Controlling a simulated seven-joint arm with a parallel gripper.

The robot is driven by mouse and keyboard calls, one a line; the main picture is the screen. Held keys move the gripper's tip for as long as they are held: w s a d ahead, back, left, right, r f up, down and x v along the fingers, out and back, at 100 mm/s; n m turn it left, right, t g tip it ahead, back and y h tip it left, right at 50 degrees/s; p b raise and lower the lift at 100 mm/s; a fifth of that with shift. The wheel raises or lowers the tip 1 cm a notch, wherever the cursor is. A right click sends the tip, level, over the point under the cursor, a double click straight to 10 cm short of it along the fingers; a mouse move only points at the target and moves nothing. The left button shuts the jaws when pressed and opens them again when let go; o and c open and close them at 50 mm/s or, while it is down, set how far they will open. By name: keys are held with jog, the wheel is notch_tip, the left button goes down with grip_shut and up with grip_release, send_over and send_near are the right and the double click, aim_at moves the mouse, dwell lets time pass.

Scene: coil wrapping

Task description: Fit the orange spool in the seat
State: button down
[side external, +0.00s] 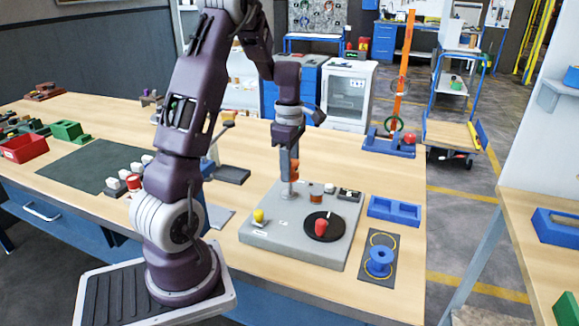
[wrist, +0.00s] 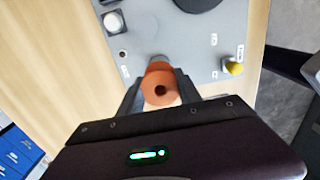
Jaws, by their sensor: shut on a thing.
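In the side view the spool (side external: 294,170) is held low at the left rear of the grey base plate (side external: 290,245). A pale metal post or seat (side external: 288,188) shows just below my gripper (side external: 291,168). The spool appears to be over or at this seat, but I cannot tell whether they touch. The spool hides most of the seat in the wrist view.
The plate also carries a yellow knob (side external: 259,216), a black disc (side external: 324,226) with a red knob (side external: 321,227), a copper-coloured cylinder (side external: 316,189) and a black box (side external: 348,195). A blue spool (side external: 379,261) and blue tray (side external: 395,210) are to the right.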

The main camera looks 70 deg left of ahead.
jog(key=shift+f, duration=2.5)
jog(key=c, duration=0.7)
grip_release()
jog(key=shift+c, duration=0.2)
notch_tip(320, 180, up, 7)
